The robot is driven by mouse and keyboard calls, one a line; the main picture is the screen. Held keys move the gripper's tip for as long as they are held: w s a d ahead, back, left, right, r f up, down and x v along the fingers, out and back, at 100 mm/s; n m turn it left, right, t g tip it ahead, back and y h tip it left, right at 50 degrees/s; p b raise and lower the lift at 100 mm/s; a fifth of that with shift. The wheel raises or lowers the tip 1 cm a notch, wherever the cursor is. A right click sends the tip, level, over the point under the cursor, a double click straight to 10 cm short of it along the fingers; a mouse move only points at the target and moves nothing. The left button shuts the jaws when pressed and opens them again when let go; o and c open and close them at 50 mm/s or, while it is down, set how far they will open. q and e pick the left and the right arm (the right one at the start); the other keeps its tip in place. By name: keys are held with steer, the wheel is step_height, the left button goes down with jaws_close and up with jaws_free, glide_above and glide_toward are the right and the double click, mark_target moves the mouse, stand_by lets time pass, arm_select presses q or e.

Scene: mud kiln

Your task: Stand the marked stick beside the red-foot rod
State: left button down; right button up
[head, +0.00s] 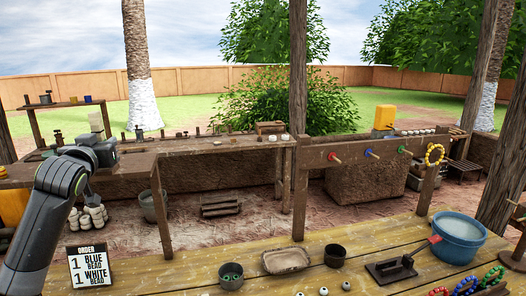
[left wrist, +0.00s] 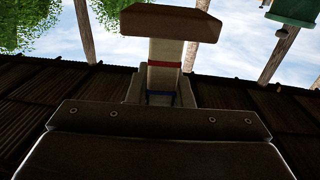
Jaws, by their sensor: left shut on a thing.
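The marked stick (head: 97,122) is pale and stands up from my left gripper (head: 99,143) at the left of the head view, above the far workbench. In the left wrist view the stick (left wrist: 165,52) is cream with a red band and a dark blue band; my left gripper is shut on it. A brown block crosses its far end there. The red-foot rod (head: 335,157) is a short peg with a red base on the wooden rail, right of centre and well away from the stick. My right gripper is out of view.
Blue-foot (head: 372,153) and green-foot (head: 404,150) pegs share the rail (head: 350,149). A wooden post (head: 298,100) stands left of the rail.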

arm_select(q)
steer(key=s+d+f+m+h, duration=0.1)
steer(key=s+d+f+h, duration=0.1)
steer(key=s+d+f, duration=0.45)
steer(key=s+d+f+m+h, duration=0.15)
steer(key=s+d+f, duration=0.25)
steer(key=d+f, duration=0.5)
steer(key=s+d, duration=0.3)
steer(key=s, duration=0.5)
steer(key=shift+s+f+n+y, duration=0.2)
steer(key=shift+s+n+y, duration=0.15)
steer(key=shift+s, duration=0.05)
